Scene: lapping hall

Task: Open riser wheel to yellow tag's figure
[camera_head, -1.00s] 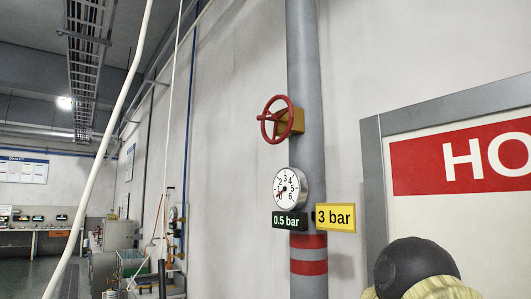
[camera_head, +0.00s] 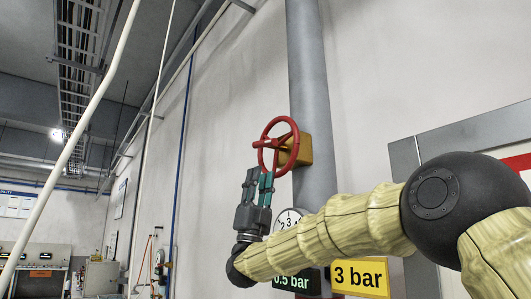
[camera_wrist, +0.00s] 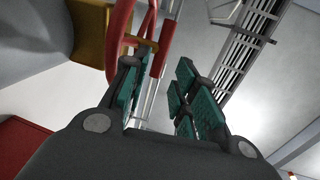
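The red riser wheel (camera_head: 291,133) sits on a yellow-brown valve body (camera_head: 299,152) on the grey pipe. My gripper (camera_head: 260,174) points up at the wheel's lower left rim, fingers apart. In the wrist view my gripper (camera_wrist: 157,68) is open, with a clear gap between its teal pads. The red wheel (camera_wrist: 118,38) shows just beyond the left finger; I cannot tell whether they touch. The yellow tag (camera_head: 360,275) reads "3 bar". The dark tag (camera_head: 296,284) reads "0.5 bar", partly hidden by my arm.
The grey riser pipe (camera_head: 311,65) runs up the pale wall. A grey-framed board with a red panel (camera_head: 518,163) stands at right behind my arm. A white slanting pole (camera_head: 82,120) crosses the left side. Benches and equipment lie far left.

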